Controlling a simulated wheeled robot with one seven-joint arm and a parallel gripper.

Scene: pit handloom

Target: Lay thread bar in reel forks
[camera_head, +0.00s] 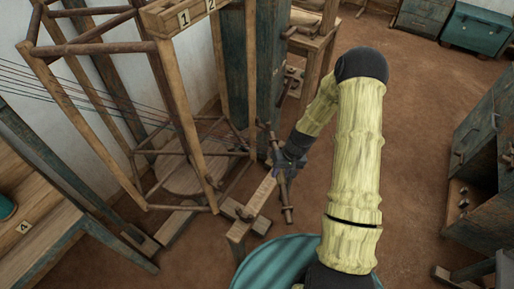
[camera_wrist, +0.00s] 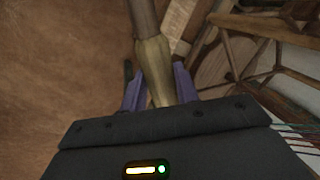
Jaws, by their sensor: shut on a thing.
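The thread bar (camera_head: 287,203) is a thin brown turned wooden rod, held steeply tilted in the head view. My gripper (camera_head: 284,165) is shut on it near its middle. In the wrist view the bar (camera_wrist: 152,62) passes between the two purple fingers of my gripper (camera_wrist: 159,88), with its thicker pale part at the fingers. The wooden reel (camera_head: 180,115) is a tall open frame of bars left of my gripper, with dark threads running to it from the left. The bar is to the right of the reel's lower frame. I cannot clearly make out the forks.
A pale wooden beam (camera_head: 250,208) stands just below and left of the bar. A blue-green post (camera_head: 258,70) rises behind. A teal round-topped thing (camera_head: 280,262) is in front. A bench (camera_head: 40,225) is at left, a dark cabinet (camera_head: 478,165) at right.

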